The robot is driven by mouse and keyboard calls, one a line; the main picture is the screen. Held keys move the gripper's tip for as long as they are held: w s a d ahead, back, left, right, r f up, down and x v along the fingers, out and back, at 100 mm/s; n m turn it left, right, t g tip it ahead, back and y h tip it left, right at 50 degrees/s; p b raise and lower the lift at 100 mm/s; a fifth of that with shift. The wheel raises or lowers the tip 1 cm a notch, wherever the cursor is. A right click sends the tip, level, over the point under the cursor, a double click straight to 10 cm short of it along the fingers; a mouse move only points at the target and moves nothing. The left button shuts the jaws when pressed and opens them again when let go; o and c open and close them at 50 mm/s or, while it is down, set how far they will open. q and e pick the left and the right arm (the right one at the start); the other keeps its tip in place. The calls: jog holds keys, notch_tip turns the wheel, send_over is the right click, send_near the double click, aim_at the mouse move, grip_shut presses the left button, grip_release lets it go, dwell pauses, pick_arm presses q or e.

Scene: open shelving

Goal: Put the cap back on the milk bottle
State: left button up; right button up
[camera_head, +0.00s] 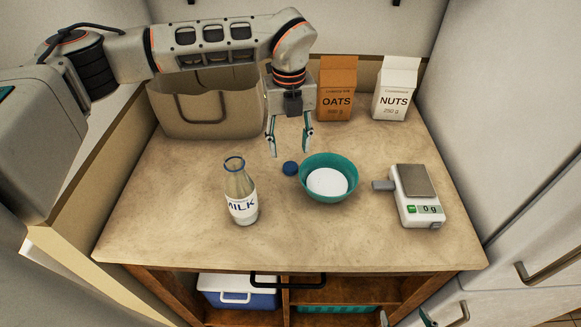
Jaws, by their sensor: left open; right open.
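The milk bottle (242,197) stands upright and uncapped on the countertop, left of centre, with a blue ring at its open mouth. The blue cap (290,168) lies on the countertop behind and to the right of the bottle, close beside the teal bowl. My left gripper (291,153) reaches in from the left and points down, open and empty, with its fingertips just behind or above the cap; I cannot tell its exact height. My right gripper (406,317) shows only its fingertips at the bottom edge, open, in front of the counter and away from the bottle and cap.
The teal bowl (316,190) with white contents sits right of the cap. A kitchen scale (416,182) reading 0 g stands at right. The oats carton (337,85), nuts carton (395,90) and a beige bag (190,112) line the back. The counter's front (310,245) is clear.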

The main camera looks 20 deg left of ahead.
aim_at(291, 166)
pick_arm(q)
jog(key=shift+f, duration=0.6)
jog(key=shift+f, duration=0.1)
jog(key=shift+w+d+f+p, duration=0.1)
jog(key=shift+f+p, duration=0.1)
jog(key=shift+f, duration=1.05)
jog(key=shift+w+f+p, duration=0.1)
jog(key=shift+f+p, duration=0.1)
jog(key=shift+f, duration=1.05)
jog(key=shift+s, duration=0.1)
jog(key=c, duration=0.7)
